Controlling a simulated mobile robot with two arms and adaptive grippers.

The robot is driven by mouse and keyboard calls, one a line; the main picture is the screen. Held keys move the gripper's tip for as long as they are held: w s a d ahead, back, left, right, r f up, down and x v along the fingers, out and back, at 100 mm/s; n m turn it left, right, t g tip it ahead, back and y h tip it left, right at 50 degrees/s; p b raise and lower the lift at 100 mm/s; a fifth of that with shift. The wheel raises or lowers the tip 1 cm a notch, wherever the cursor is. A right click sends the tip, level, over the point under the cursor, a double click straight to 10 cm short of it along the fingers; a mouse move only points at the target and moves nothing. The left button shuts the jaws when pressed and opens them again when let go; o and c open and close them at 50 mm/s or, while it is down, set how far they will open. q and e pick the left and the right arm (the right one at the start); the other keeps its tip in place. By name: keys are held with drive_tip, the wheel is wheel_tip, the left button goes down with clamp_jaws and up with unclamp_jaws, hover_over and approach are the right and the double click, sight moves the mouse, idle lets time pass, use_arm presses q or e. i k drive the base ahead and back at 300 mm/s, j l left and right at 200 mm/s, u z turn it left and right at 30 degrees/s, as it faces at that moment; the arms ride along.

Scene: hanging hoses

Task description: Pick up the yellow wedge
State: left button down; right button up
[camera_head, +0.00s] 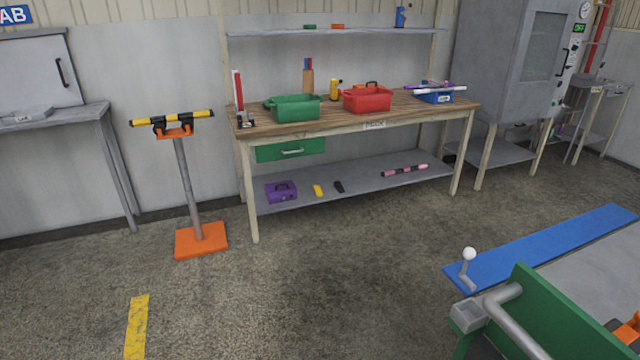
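A small yellow block (318,190), which looks like the yellow wedge, lies on the lower grey shelf (360,187) of the wooden-topped workbench (360,121). It is small in the view and its exact shape is hard to tell. It lies between a purple box (281,191) on its left and a small black object (339,187) close on its right. Neither of my grippers shows in the head view.
An orange-based stand (201,241) holding a yellow-and-black bar is left of the workbench. A green panel with a grey pipe (511,302) fills the lower right, beside a blue strip (560,245). The floor (290,280) before the bench is clear.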

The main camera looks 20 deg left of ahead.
sight(317, 189)
drive_tip(key=i+j+u, duration=0.1)
drive_tip(key=i+j, duration=0.65)
drive_tip(key=i, duration=0.2)
drive_tip(key=i+j+u, duration=0.15)
drive_tip(key=i+j, duration=0.2)
drive_tip(key=i, duration=0.15)
drive_tip(key=i+j+u, duration=0.1)
drive_tip(key=i+j, duration=0.2)
drive_tip(key=i, duration=0.2)
drive_tip(key=i+j+u, duration=0.1)
drive_tip(key=i+j, duration=0.15)
drive_tip(key=i, duration=0.25)
drive_tip(key=i+l+u, duration=0.45)
drive_tip(key=l+u, duration=0.15)
drive_tip(key=i+l+u, duration=0.15)
drive_tip(key=l+u, duration=0.15)
drive_tip(key=l, duration=0.25)
